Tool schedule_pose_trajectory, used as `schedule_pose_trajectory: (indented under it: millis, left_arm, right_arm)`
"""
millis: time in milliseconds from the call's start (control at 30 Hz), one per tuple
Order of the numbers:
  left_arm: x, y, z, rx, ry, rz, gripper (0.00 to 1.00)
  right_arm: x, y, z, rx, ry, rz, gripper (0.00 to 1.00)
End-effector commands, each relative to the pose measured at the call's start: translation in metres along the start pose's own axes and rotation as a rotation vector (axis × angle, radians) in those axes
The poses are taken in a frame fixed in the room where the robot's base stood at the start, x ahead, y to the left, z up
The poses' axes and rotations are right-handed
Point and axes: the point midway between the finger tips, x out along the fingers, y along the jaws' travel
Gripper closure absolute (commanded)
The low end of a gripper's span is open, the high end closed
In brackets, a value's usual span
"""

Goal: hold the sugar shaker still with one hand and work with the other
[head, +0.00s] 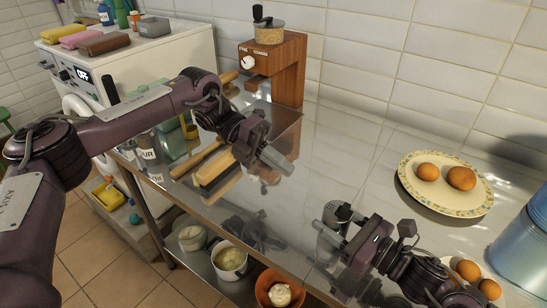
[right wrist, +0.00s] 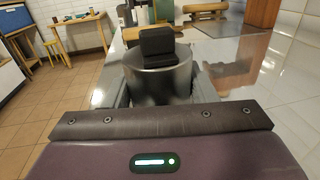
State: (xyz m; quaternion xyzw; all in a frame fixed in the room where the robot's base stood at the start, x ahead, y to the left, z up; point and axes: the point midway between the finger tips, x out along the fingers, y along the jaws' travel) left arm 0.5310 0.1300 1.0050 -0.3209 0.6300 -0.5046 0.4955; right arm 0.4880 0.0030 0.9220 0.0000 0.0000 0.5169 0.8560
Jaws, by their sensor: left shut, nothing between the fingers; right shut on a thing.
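The sugar shaker, a grey metal cylinder (head: 329,237), stands on the shiny counter near its front edge, in the lower middle of the head view. My right gripper (head: 341,238) is shut on its body from the right. In the right wrist view the shaker (right wrist: 158,85) sits between the fingers, looking upright. A dark block (right wrist: 157,45) shows at its top there; I cannot tell what it is. My left gripper (head: 276,160) is shut and empty, above the counter, up and left of the shaker and apart from it.
A plate (head: 445,205) with two round orange-brown items lies at the right. More such items (head: 468,270) lie near my right arm. A blue canister (head: 523,245) stands at the right edge. A wooden grinder (head: 288,72) stands at the back. The counter's middle is clear.

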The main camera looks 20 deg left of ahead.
Motion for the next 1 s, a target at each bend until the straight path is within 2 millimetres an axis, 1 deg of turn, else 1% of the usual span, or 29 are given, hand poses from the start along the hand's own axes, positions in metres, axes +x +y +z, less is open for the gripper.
schedule_pose_trajectory:
  millis: [100, 233, 567, 600, 700, 800, 1000]
  left_arm:
    - [-0.010, 0.000, 0.000, 0.000, 0.004, 0.002, 1.00]
    - [-0.018, 0.000, 0.000, 0.000, 0.003, 0.001, 1.00]
    - [-0.021, 0.000, 0.000, 0.001, 0.002, 0.000, 1.00]
    - [-0.021, 0.000, 0.000, 0.001, 0.002, 0.000, 1.00]
    - [-0.021, 0.000, 0.000, 0.001, 0.002, 0.000, 1.00]
    - [-0.021, 0.000, 0.000, 0.001, 0.002, 0.000, 1.00]
    - [-0.021, 0.000, 0.000, 0.001, 0.002, 0.000, 1.00]
  right_arm:
    - [0.000, 0.000, -0.001, 0.001, 0.002, 0.000, 0.75]
    - [0.000, 0.000, -0.001, 0.000, 0.002, -0.001, 0.75]
    - [0.000, 0.000, -0.001, 0.000, 0.002, -0.001, 0.75]
    - [0.000, 0.000, -0.001, 0.000, 0.002, -0.001, 0.47]
    - [0.000, 0.000, -0.001, 0.000, 0.002, -0.001, 0.34]
    - [0.000, 0.000, -0.001, 0.000, 0.001, -0.001, 0.23]
    - [0.000, 0.000, 0.000, 0.000, 0.001, -0.001, 0.23]
